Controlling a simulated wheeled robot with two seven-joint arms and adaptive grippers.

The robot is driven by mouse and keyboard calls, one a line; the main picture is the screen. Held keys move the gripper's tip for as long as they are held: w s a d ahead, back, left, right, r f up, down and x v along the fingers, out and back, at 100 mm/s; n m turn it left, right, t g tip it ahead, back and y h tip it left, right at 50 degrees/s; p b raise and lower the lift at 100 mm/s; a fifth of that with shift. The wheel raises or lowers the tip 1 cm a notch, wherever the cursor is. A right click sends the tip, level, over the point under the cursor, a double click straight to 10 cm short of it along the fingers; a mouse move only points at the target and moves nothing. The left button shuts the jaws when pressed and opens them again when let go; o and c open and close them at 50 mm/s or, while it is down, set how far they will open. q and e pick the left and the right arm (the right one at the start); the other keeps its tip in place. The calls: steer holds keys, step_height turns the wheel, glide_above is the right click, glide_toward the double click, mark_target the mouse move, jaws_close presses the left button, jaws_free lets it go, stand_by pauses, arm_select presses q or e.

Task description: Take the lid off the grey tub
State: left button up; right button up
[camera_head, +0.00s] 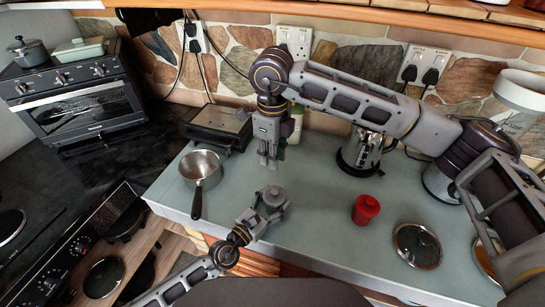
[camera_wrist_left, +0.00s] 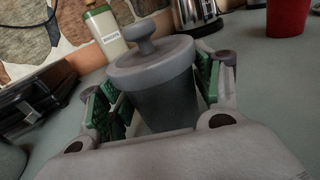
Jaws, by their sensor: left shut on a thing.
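The grey tub (camera_head: 275,205) stands on the counter near its front edge, with its knobbed lid (camera_head: 274,194) on top. In the left wrist view the tub body (camera_wrist_left: 166,105) is dark grey and upright, and the lid (camera_wrist_left: 152,62) sits on its rim with a round knob. My left gripper (camera_head: 268,207) is shut on the tub body. Its green pads (camera_wrist_left: 165,92) lie on either side below the lid. My right gripper (camera_head: 268,162) points down above the counter, behind the tub and apart from it. Its fingers look empty, but their opening is unclear.
A saucepan (camera_head: 201,166) stands left of the tub. A red container (camera_head: 366,208) and a glass lid (camera_head: 417,246) are to the right. A kettle (camera_head: 360,158), a bottle (camera_wrist_left: 106,32) and a dark appliance (camera_head: 217,124) stand behind. The counter between tub and red container is clear.

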arm_select(q)
steer(key=o, duration=1.5)
steer(key=shift+s+a, duration=0.1)
steer(key=shift+s, duration=0.05)
steer(key=shift+v, duration=5.8)
steer(key=shift+o, duration=0.4)
